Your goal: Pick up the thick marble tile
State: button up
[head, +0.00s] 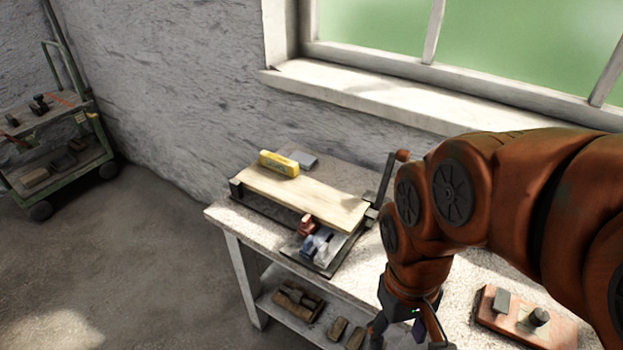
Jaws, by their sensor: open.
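A flat grey slab (304,158) lies at the back of the worktable, behind a yellow block; it may be the thick marble tile, but its material is too small to make out. A smaller dark grey block (501,300) sits on a reddish board at the right. My gripper (407,342) is at the bottom of the head view, by the front part of the table, well to the right of and nearer than the grey slab. It is open, its fingertips partly cut off by the frame edge. I see nothing held in it.
The worktable (222,216) carries a machine with a wooden board (310,198), a yellow block (279,163) and an upright lever (386,178). The reddish board (556,334) lies right. A lower shelf holds wooden blocks (297,301). A green cart (60,150) stands far left.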

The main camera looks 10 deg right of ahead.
aim_at(306, 162)
jog(key=z, duration=0.05)
jog(key=k, duration=0.5)
jog(key=u, duration=1.05)
jog(key=i, duration=0.8)
jog(key=u, duration=0.4)
jog(key=i, duration=0.95)
jog(key=z, duration=0.8)
jog(key=i, duration=0.4)
jog(key=z, duration=0.35)
